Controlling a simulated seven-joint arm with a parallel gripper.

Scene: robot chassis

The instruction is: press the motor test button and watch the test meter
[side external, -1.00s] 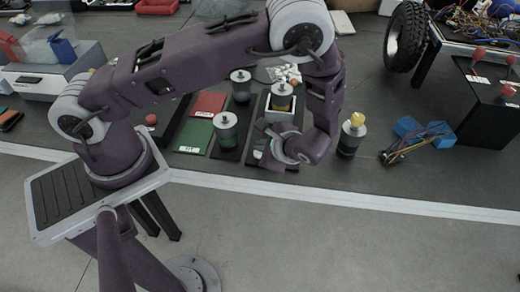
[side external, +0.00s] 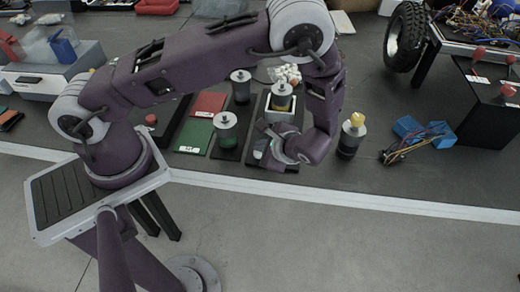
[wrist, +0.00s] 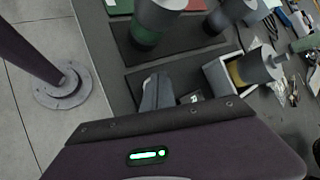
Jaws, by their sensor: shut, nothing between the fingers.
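A motor with a yellow band (side external: 282,102) stands in a grey open-topped holder (side external: 284,126) on a black base plate. It also shows at the right of the wrist view (wrist: 257,68), in its pale holder (wrist: 218,77). My gripper (side external: 263,143) is low over the near part of that plate, in front of the holder. In the wrist view my gripper (wrist: 158,82) is shut and empty, and its fingers point down beside the holder. A small white label (wrist: 190,98) lies just right of the fingers. I cannot make out a test button or a meter; my gripper hides part of the plate.
A motor with a green band (side external: 226,132) and a darker one (side external: 240,86) stand to the left. A yellow-topped motor (side external: 352,134) stands to the right. Red (side external: 208,104) and green (side external: 194,137) mats lie farther left. A blue part with wires (side external: 422,134) lies right.

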